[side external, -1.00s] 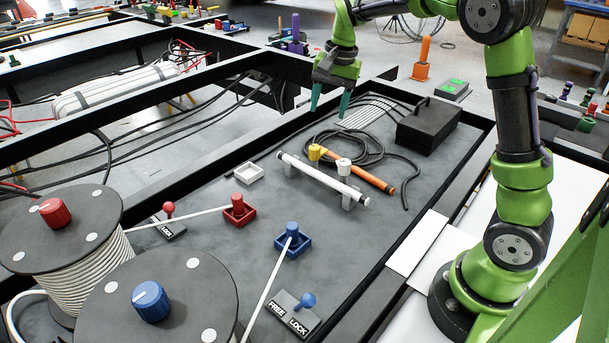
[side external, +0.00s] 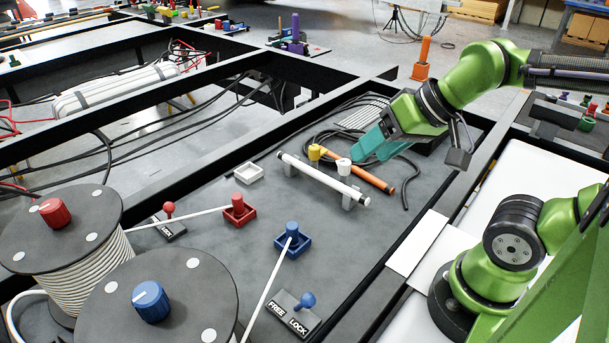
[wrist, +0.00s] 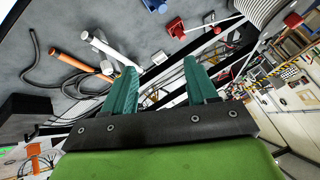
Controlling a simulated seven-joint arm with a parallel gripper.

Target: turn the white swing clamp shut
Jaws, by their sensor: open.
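The white swing clamp (side external: 344,167) has a rounded white head on a grey support by the right part of a white tube (side external: 312,175). A yellow clamp (side external: 315,152) is further left, by an orange tube (side external: 375,180). My gripper (side external: 362,152) is open and empty, with teal fingers. In the side view it is just right of and above the white clamp, its fingers tilted down and left; I cannot tell whether they touch it. In the wrist view the fingers (wrist: 160,68) are spread apart, and the white tube (wrist: 122,54) shows left of them.
Black cable loops (side external: 405,165) lie behind the tubes. A black box, partly hidden by my arm, stands behind them. A blue post in a tray (side external: 292,240), a red post in a tray (side external: 238,212) and an empty white tray (side external: 249,174) stand nearer.

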